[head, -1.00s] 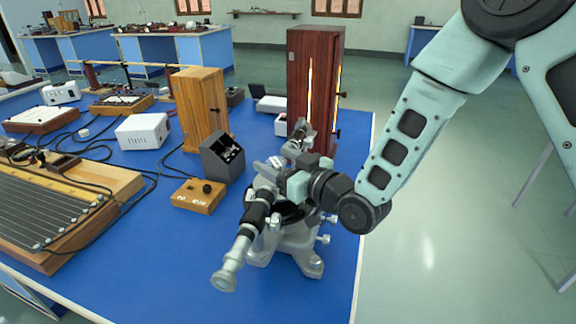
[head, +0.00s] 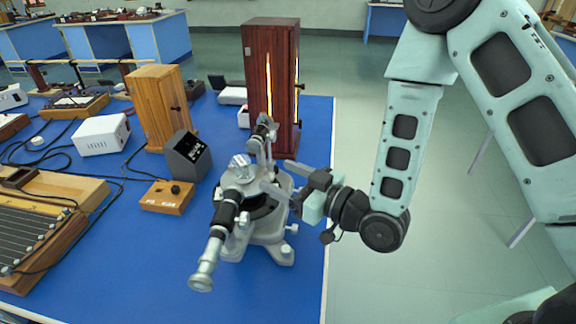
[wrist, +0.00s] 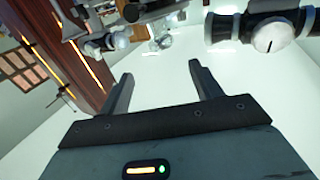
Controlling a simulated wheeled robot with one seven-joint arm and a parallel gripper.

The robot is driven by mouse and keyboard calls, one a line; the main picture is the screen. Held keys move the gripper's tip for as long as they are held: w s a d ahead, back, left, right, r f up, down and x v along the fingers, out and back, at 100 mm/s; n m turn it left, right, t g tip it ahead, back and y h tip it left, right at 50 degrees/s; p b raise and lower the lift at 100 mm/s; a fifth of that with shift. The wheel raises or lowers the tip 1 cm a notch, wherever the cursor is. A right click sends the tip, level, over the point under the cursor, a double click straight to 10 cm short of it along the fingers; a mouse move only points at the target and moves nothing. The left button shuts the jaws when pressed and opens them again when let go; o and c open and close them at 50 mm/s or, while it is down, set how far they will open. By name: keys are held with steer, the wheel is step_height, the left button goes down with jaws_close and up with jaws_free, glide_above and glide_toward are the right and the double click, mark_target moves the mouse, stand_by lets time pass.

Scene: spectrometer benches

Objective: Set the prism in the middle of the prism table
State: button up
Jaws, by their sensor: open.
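A spectrometer (head: 258,230) with a grey base stands near the right edge of the blue bench; its black-and-silver telescope (head: 215,240) points to the front left. A small clear, shiny block that looks like the prism (head: 240,161) sits on top at the middle, on the prism table, whose surface is mostly hidden. I cannot tell how well centred it is. My gripper (head: 275,178) is open and empty, just right of the prism, apart from it. In the wrist view the fingers (wrist: 160,72) are spread with nothing between them; spectrometer parts show above them.
A tall dark red lamp housing (head: 270,85) with a lit slit stands behind the spectrometer. A wooden box (head: 160,108), a dark meter (head: 188,157) and a small wooden switch box (head: 167,197) stand to the left. Open floor (head: 370,285) lies right of the bench.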

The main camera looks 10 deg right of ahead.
steer(key=shift+s+d+p, duration=0.25)
steer(key=shift+s+p, duration=0.1)
steer(key=shift+p, duration=0.15)
steer(key=shift+a, duration=0.1)
steer(key=s+d+r+g+h, duration=0.1)
steer(key=s+r+g+h, duration=0.1)
steer(key=s+g+h, duration=0.2)
steer(key=s+d+r+g+h, duration=0.2)
steer(key=s+g+h, duration=0.2)
steer(key=s, duration=0.6)
steer(key=s+d+r+m+g+h, duration=0.1)
steer(key=s+d+r+g+h, duration=0.1)
steer(key=s, duration=0.6)
steer(key=r+g+h, duration=0.1)
steer(key=g+h, duration=0.1)
steer(key=shift+d+g, duration=0.25)
steer(key=shift+g, duration=0.15)
steer(key=shift+s, duration=0.1)
